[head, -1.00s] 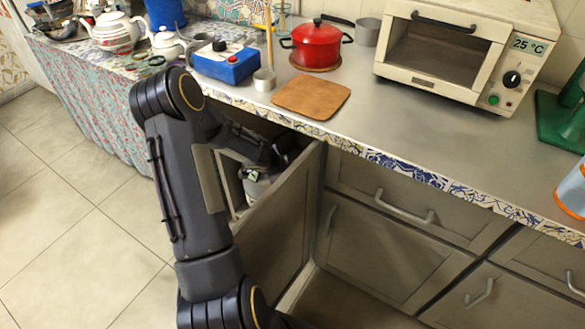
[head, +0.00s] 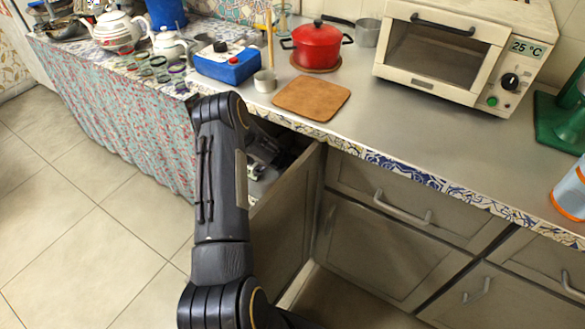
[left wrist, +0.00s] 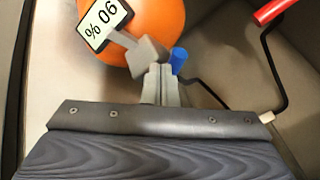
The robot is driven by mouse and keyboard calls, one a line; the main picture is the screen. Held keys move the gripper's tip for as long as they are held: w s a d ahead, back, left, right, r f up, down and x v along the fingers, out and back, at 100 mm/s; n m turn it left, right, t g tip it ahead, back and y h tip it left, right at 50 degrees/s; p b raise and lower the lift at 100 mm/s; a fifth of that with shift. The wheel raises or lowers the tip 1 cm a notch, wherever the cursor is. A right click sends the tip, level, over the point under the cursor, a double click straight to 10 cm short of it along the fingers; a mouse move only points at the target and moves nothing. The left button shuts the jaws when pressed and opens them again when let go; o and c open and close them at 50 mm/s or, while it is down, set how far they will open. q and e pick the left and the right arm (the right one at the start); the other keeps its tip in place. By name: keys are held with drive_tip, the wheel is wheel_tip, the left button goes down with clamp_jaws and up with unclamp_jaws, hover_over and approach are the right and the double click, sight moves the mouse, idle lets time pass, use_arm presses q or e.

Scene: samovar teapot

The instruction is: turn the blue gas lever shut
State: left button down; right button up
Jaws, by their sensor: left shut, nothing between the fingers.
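The blue gas lever (left wrist: 179,59) shows as a small blue piece in the left wrist view. It is just right of the grey metal valve (left wrist: 148,57) on an orange gas cylinder (left wrist: 158,20). My left gripper (left wrist: 161,72) is shut and empty, its fingertips right at the valve and just left of the lever. I cannot tell whether they touch the lever. In the head view my left arm reaches into the open cabinet under the counter, and the fingertips, cylinder and lever are hidden there. My right gripper is out of view.
The open cabinet door (head: 285,215) stands close to the right of my left forearm. In the left wrist view a black hose (left wrist: 275,65) and a red tube (left wrist: 273,11) lie right of the lever. The counter (head: 430,130) above holds a red pot (head: 317,47) and an oven (head: 440,45).

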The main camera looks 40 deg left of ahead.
use_arm(q)
drive_tip(key=a+m+h+p, duration=0.1)
drive_tip(key=m, duration=0.1)
drive_tip(key=w+a+m+h+p, duration=0.1)
drive_tip(key=m, duration=0.1)
drive_tip(key=shift+w+a+f+m+h+p, duration=0.1)
drive_tip(key=shift+w+a+m+h+p, duration=0.1)
drive_tip(key=shift+m+h+p, duration=0.15)
drive_tip(key=shift+w+a+b, duration=0.5)
drive_tip(key=shift+w+b, duration=0.05)
drive_tip(key=shift+w, duration=0.1)
idle(0.4)
drive_tip(key=shift+d, duration=0.1)
